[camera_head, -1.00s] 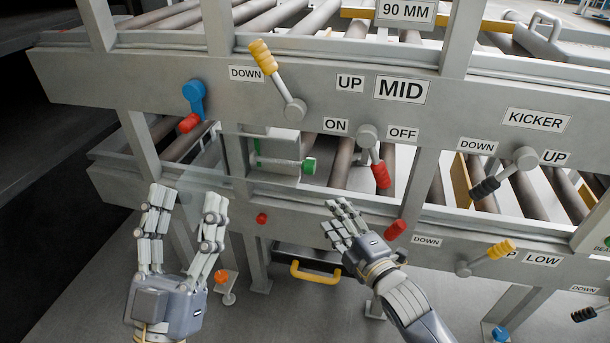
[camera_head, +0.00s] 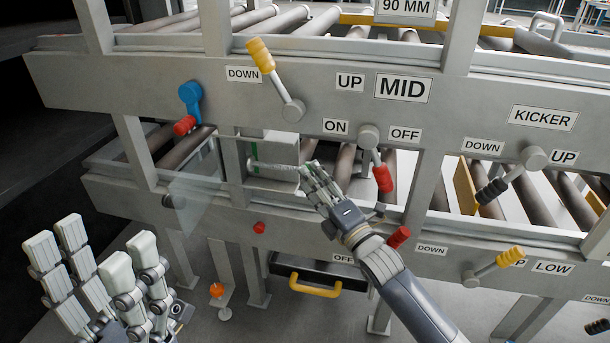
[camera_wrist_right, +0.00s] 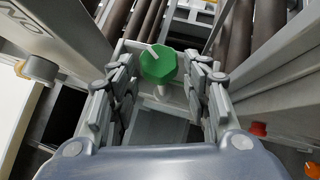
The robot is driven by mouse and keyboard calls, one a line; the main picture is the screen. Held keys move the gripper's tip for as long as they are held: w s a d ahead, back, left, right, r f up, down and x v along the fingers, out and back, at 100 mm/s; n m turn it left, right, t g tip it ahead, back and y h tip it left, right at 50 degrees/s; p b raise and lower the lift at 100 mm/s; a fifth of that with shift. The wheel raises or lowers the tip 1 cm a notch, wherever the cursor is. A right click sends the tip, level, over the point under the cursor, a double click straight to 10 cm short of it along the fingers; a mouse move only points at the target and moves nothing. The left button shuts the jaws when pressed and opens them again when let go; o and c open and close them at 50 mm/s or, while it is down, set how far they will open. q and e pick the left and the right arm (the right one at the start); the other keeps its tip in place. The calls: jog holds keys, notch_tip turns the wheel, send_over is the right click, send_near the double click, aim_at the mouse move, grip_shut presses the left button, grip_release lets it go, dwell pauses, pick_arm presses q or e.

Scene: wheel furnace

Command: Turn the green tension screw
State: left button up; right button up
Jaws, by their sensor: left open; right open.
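The green tension screw (camera_wrist_right: 158,65) shows in the right wrist view as a faceted green knob between the two sets of fingers of my open right gripper (camera_wrist_right: 165,82). The fingers are on both sides of it; I cannot tell whether they touch it. My left gripper (camera_head: 95,255) is open and empty at the lower left, apart from the machine.
A clear panel (camera_head: 195,195) hangs left of the grey box. Near my right arm are a red-handled ON/OFF lever (camera_head: 383,178), another red handle (camera_head: 399,238) and a yellow drawer handle (camera_head: 316,287). A blue lever with a red grip (camera_head: 190,105) is at upper left.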

jog(key=shift+b+x, duration=0.5)
jog(key=shift+x, duration=1.5)
jog(key=c, duration=0.8)
